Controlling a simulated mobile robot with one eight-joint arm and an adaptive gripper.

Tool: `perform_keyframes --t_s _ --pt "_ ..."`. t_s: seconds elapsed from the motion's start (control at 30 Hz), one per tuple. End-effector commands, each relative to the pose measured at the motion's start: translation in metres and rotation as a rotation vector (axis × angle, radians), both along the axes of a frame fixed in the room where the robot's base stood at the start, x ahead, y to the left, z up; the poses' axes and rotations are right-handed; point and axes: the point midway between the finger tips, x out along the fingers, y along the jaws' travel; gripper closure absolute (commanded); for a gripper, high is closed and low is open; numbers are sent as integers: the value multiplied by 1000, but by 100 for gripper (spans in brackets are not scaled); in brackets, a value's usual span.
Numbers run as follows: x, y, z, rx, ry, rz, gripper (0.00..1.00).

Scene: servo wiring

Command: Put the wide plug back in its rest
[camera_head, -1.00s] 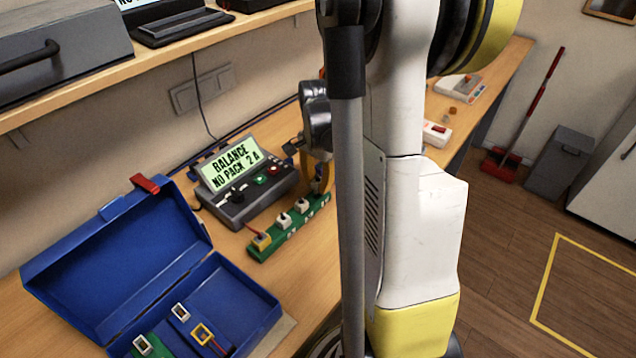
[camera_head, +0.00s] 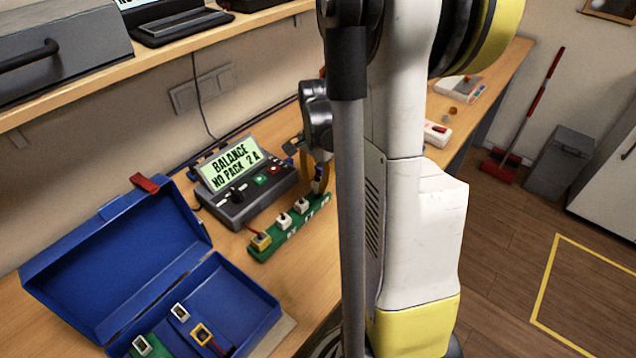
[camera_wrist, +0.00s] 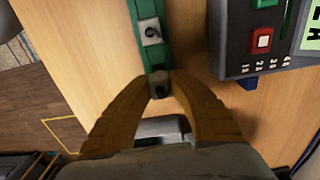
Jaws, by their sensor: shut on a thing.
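My gripper (camera_wrist: 160,77) is shut on a small dark grey plug (camera_wrist: 159,90), seemingly the wide plug, at the near end of the green strip (camera_wrist: 141,20) in the wrist view. The fingers hide most of it, so I cannot tell whether it is seated. In the head view my gripper (camera_head: 320,184) is at the far right end of the green strip (camera_head: 285,238), partly hidden by my arm. Two white plugs or sockets (camera_head: 284,220) (camera_head: 302,206) stand along the strip.
A grey charger (camera_head: 240,205) stands behind the strip, its screen reading "BALANCE NO PACK 2 A". An open blue case (camera_head: 125,255) holding several connectors lies at left. A shelf (camera_head: 150,75) runs above. Bare bench (camera_head: 310,270) lies in front of the strip.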

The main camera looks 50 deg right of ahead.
Motion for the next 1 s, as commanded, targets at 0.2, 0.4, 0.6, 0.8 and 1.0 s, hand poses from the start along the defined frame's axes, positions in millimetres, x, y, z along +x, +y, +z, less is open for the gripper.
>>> perform_keyframes --t_s 0.2,0.4,0.6,0.8,1.0 --pt "0 0 0 0 0 0 99" --pt "0 0 -4 0 0 0 99" --pt "0 0 -9 0 0 0 99" --pt "0 0 -14 0 0 0 99" --pt "0 0 -19 0 0 0 99"
